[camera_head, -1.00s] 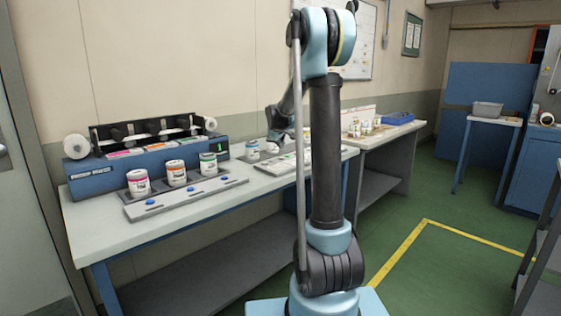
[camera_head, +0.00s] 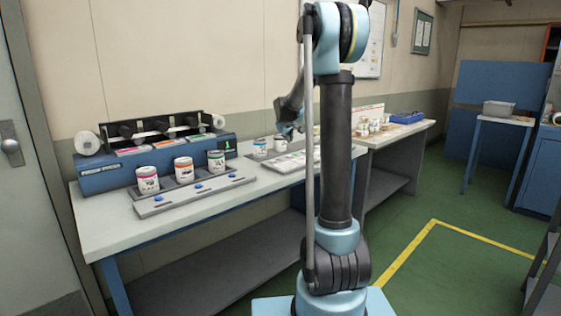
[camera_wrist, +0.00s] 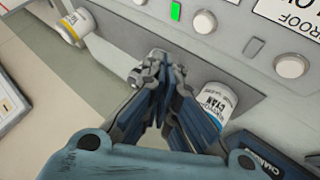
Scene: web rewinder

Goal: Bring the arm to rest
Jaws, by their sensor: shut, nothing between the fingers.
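My arm rises in the middle of the head view, with its elbow near the top edge. My gripper (camera_head: 287,127) hangs beyond the column, over the back of the workbench (camera_head: 120,228), partly hidden behind my arm. In the wrist view my gripper (camera_wrist: 163,72) is shut, its fingertips together and nothing between them. A white can marked CYAN (camera_wrist: 212,104) shows just right of the fingers, apart as far as I can tell.
A blue rack unit (camera_head: 110,177) stands on the bench behind a grey holder (camera_head: 180,199) with several cans. A second table (camera_head: 392,135) carries cans and a blue tray (camera_head: 407,117). Green floor at right is open around yellow lines (camera_head: 408,246).

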